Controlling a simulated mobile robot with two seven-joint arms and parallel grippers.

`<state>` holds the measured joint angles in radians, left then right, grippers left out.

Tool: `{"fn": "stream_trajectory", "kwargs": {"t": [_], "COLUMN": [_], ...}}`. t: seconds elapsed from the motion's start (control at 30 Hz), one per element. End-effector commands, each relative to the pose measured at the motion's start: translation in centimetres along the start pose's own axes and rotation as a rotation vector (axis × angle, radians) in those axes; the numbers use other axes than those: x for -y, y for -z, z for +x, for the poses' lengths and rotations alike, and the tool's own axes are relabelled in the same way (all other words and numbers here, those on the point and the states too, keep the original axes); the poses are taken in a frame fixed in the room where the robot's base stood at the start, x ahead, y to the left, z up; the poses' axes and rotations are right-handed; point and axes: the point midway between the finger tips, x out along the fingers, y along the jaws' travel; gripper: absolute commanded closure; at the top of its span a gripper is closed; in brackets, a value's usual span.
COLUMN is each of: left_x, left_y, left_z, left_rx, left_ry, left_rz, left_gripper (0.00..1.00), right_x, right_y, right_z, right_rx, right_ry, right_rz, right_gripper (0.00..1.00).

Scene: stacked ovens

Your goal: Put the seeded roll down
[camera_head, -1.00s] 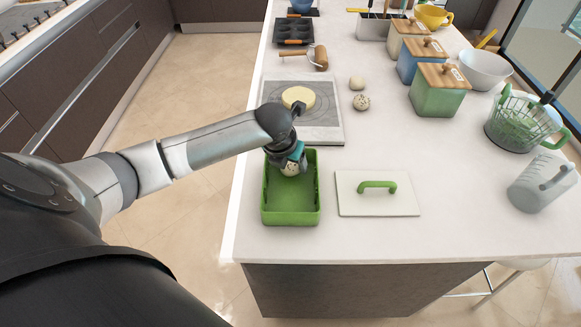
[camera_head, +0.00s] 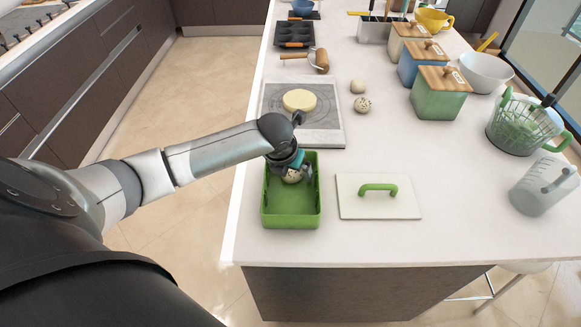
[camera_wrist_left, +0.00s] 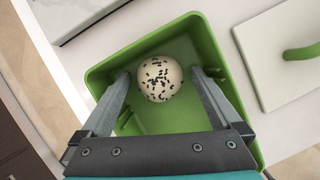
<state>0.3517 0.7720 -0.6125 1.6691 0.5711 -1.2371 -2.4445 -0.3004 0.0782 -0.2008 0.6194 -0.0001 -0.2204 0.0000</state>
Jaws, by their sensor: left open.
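A seeded roll (camera_head: 292,175), pale with dark seeds, is in the green box (camera_head: 290,221), near its back end. The left wrist view shows the roll (camera_wrist_left: 159,78) between the fingertips of my left gripper (camera_wrist_left: 160,88), with the green box around it. The fingers stand apart, one on each side of the roll. My left gripper (camera_head: 292,168) reaches down into the box in the head view and partly hides the roll. Whether the roll rests on the box floor is hard to tell. My right gripper is not in view.
A white lid with a green handle (camera_head: 378,189) lies right of the box. Another seeded roll (camera_head: 362,104) and a plain roll (camera_head: 358,86) sit beside the grey mat (camera_head: 326,136), which bears a round of dough (camera_head: 299,100). Canisters (camera_head: 439,104) stand farther right.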

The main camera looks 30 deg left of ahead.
Motion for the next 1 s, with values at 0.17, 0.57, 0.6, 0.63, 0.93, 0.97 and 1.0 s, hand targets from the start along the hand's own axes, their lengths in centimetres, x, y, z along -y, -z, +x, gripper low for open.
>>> {"fn": "stream_trajectory", "kwargs": {"t": [0.17, 0.57, 0.6, 0.63, 0.93, 0.97, 1.0], "left_x": [-0.1, -0.1, -0.1, -0.1, 0.0, 0.0, 0.0], "left_y": [-0.2, -0.3, -0.2, -0.2, -0.1, -0.1, -0.1], "left_z": [-1.4, -8.8, -9.4, -9.9, -12.2, -12.2, -12.3], "left_rx": [0.001, 0.003, 0.003, 0.002, 0.0, 0.0, 0.0], "left_ry": [-0.001, 0.0, -0.001, -0.001, 0.001, 0.0, 0.0], "left_rz": [0.001, 0.002, 0.003, 0.002, -0.001, -0.001, -0.001], "left_gripper": [0.02, 0.02, 0.02, 0.02, 0.02, 0.02, 0.02], "right_x": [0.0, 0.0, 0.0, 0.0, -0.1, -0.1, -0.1], "right_y": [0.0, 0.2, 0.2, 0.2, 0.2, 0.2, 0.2], "right_z": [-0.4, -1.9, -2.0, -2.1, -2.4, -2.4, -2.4], "right_rx": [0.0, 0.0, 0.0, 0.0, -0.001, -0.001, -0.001], "right_ry": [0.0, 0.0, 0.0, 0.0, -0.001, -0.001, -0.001], "right_rz": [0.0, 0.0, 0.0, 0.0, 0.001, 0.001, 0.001], "right_gripper": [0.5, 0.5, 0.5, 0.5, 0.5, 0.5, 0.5]}}
